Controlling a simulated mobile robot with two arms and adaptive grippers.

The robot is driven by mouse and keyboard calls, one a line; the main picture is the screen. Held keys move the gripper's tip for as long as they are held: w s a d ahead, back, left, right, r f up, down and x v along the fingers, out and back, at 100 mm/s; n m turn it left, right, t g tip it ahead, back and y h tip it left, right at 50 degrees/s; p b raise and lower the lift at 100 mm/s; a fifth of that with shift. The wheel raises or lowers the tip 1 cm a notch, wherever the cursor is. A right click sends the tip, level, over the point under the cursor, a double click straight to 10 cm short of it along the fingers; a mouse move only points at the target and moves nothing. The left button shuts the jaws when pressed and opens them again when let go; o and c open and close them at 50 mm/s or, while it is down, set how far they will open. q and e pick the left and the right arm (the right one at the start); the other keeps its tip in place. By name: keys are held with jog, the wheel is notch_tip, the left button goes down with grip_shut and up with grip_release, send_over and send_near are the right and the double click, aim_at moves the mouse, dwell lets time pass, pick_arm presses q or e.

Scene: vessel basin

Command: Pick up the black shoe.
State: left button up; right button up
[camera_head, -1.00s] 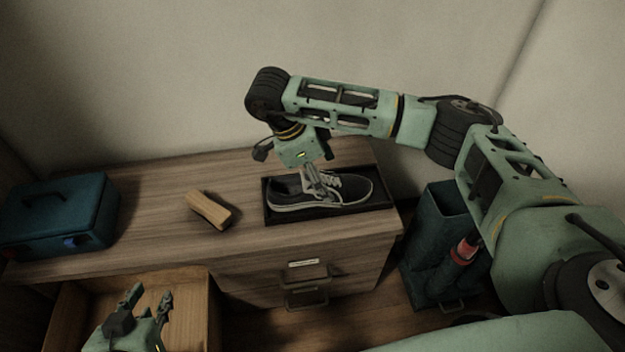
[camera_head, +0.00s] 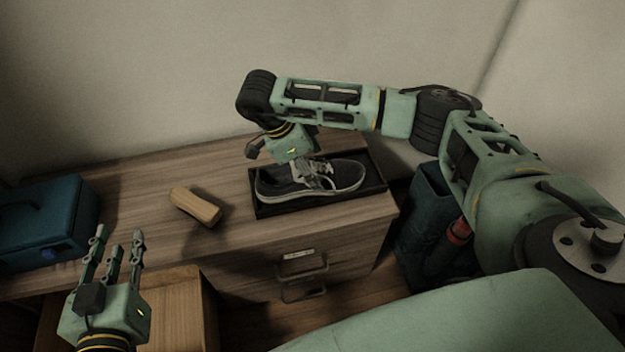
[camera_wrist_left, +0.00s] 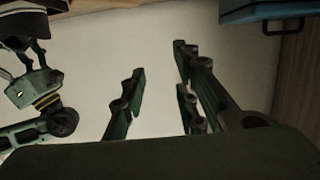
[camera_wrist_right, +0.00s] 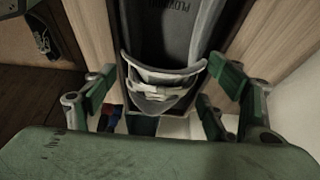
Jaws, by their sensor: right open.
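The black shoe (camera_head: 284,184) has a white sole and pale laces. It lies in a shallow dark tray (camera_head: 377,188) on the wooden cabinet top, toe to the right in the head view. My right gripper (camera_head: 315,176) points down over the shoe's laced middle, its fingers partly hidden against the laces. In the right wrist view, the open fingers (camera_wrist_right: 165,95) stand on either side of the shoe (camera_wrist_right: 163,82); I cannot tell whether they touch it. My left gripper (camera_head: 116,243) is open and empty, fingers up, at the cabinet's front left; its spread fingers (camera_wrist_left: 158,65) also show in the left wrist view.
A wooden block (camera_head: 195,206) lies left of the tray. A blue case (camera_head: 45,220) stands at the cabinet's left end. An open drawer (camera_head: 180,310) juts out below my left gripper. A dark blue bin (camera_head: 425,215) stands right of the cabinet.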

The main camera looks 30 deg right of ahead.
jog(key=shift+s+d+f, duration=0.1)
jog(key=shift+d+f, duration=0.15)
jog(key=shift+f, duration=0.35)
pick_arm(q)
jog(key=shift+w+d+r+t, duration=0.15)
jog(key=shift+w+r+t, duration=0.1)
jog(key=shift+r+t, duration=0.4)
jog(key=shift+r, duration=0.15)
pick_arm(e)
jog(key=c, duration=1.5)
